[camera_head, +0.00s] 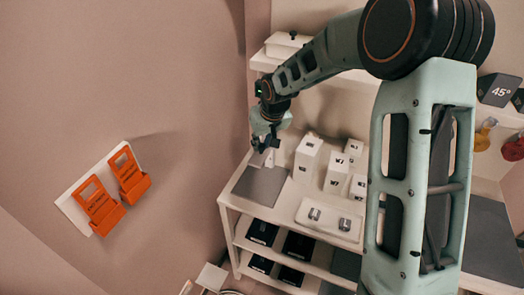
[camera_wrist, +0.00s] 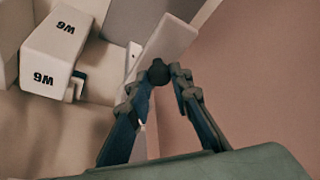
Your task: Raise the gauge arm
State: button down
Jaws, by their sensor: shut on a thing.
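My gripper (camera_head: 266,143) is at the left end of the white bench, above a grey mat (camera_head: 260,186). In the wrist view, my gripper's fingers (camera_wrist: 158,76) meet on a small round black knob (camera_wrist: 158,71). The knob sits at a pale flat bar (camera_wrist: 172,40), which looks like the gauge arm and slants up to the right. A narrow white upright piece (camera_head: 270,158) shows just under my gripper in the head view. I cannot tell how far the bar is raised, as my fingers hide part of it.
White labelled blocks (camera_head: 308,157) stand close right of my gripper; one also shows in the wrist view (camera_wrist: 52,55). A white tray (camera_head: 329,220) with two metal pieces lies in front. A shelf (camera_head: 285,45) is above. Orange holders (camera_head: 100,205) hang on the left wall.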

aim_at(262, 146)
notch_tip(262, 146, up, 7)
jog(key=shift+f+p, duration=0.1)
jog(key=shift+p, duration=1.15)
jog(key=shift+w, duration=0.1)
jog(key=shift+r, duration=0.25)
jog(key=c, duration=1.7)
grip_release()
jog(key=shift+c, duration=0.2)
jog(key=v, duration=1.2)
jog(key=shift+d, duration=0.1)
